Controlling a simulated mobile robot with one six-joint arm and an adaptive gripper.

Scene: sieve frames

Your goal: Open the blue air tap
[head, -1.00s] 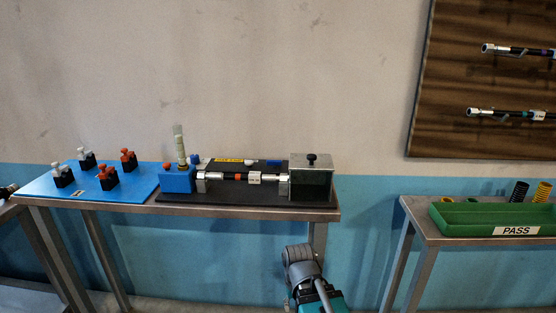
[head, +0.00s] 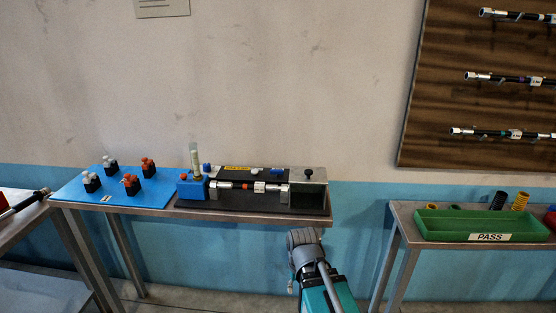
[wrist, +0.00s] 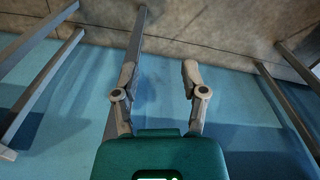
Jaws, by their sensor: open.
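The test rig stands on the right part of the middle bench in the head view. At its left end is a blue block (head: 193,190) with a clear upright tube (head: 195,160) and a small blue knob (head: 206,168) beside it. Another small blue part (head: 277,171) lies at the back of the black plate. Which of these is the blue air tap is too small to tell. My gripper (wrist: 160,72) is open and empty in the wrist view, pointing at the blue lower wall and metal legs. My arm shows low in front of the bench; the rig is not in the wrist view.
A dark hose with metal ends (head: 240,186) lies across the rig, beside a grey box (head: 308,187). A blue board (head: 75,191) with several clamps is at left. A green PASS tray (head: 470,225) stands on the right bench. A gap separates the benches.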

